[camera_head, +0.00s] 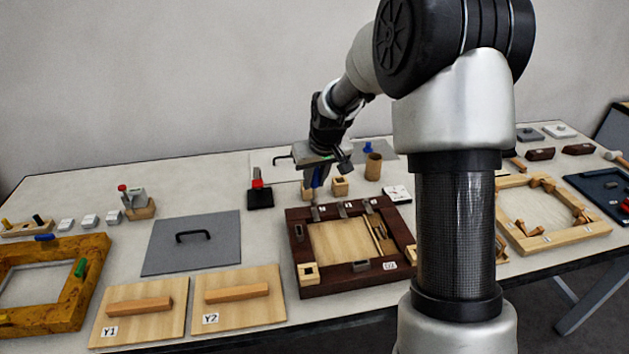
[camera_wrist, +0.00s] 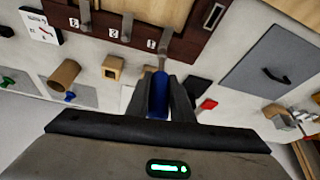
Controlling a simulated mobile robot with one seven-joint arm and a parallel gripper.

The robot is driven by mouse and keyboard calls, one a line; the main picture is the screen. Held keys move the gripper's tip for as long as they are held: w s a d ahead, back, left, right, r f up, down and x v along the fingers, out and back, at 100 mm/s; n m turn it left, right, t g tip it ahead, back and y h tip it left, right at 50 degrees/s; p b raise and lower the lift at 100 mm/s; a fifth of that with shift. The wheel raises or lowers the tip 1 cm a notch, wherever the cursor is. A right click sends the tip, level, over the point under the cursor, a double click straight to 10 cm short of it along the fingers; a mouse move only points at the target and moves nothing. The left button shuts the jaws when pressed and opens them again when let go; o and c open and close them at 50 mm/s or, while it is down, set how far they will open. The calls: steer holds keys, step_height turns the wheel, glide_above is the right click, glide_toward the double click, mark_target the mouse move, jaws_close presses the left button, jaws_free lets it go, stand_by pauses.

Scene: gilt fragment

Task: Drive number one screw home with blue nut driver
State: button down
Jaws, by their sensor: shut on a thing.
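My gripper (camera_head: 316,170) is shut on the blue nut driver (camera_head: 317,179), above the far left part of the dark brown frame (camera_head: 345,284). In the wrist view my gripper (camera_wrist: 160,82) has its two fingers on either side of the nut driver's blue handle (camera_wrist: 158,102). The shaft points toward a grey metal clip (camera_wrist: 165,40) beside a white label (camera_wrist: 151,43). Two more clips with labels stand along the same frame edge. I cannot read which is number one, see a screw head clearly, or tell whether the driver tip touches.
Small wooden blocks (camera_head: 340,186) and a brown cylinder (camera_head: 373,167) stand behind the frame. A black stand with a red part (camera_head: 260,192) is to its left. A grey plate with a handle (camera_head: 192,262) and wooden lids (camera_head: 240,318) lie farther left.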

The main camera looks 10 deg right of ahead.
steer(key=shift+r+p, duration=1)
steer(key=shift+r, duration=0.85)
